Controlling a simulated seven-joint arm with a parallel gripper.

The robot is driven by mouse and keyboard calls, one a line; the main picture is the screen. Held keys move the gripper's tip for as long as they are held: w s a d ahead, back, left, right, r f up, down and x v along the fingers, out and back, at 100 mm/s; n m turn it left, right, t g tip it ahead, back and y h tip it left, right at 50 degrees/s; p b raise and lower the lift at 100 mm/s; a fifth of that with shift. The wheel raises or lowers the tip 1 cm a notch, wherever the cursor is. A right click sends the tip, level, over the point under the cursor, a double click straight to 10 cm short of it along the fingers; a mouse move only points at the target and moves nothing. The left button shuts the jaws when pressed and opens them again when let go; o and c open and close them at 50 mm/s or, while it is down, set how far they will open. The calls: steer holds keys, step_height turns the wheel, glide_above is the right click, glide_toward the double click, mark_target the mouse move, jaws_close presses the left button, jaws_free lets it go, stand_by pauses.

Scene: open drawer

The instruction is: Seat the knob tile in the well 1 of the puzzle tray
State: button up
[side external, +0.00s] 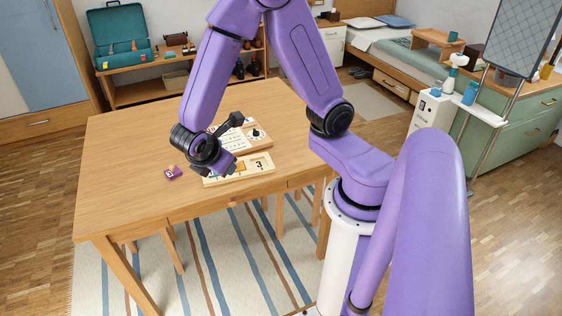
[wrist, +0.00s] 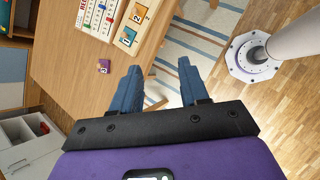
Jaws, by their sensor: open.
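The knob tile (side external: 173,173) is a small purple block with a pale marking and a small knob on top. It lies on the bare table left of the puzzle tray (side external: 262,171); it also shows in the wrist view (wrist: 103,66). The tray is pale wood with printed numbers; its near end shows in the wrist view (wrist: 119,45), with a teal square and an orange patch. My gripper (side external: 228,171) is above the table, covering part of the tray in the side view. In the wrist view my gripper (wrist: 158,65) is open, nothing between its fingers, with the tile left of them.
A white board (side external: 236,138) with coloured pieces and red lettering lies behind the tray. The wooden table (side external: 130,150) is clear to the left of the tile. In the wrist view, the table's edge and the striped rug (wrist: 205,30) lie beyond the fingers.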

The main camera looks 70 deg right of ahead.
steer(key=s+a+r+m+y, duration=0.1)
steer(key=s+r+y, duration=0.2)
steer(key=s, duration=0.5)
steer(key=s+a+r+m+g+y, duration=0.1)
steer(key=s+r+y, duration=0.3)
steer(key=s, duration=0.4)
steer(key=shift+s+a+r+g+y, duration=0.25)
steer(key=shift+a+y, duration=0.25)
steer(key=shift+a, duration=0.25)
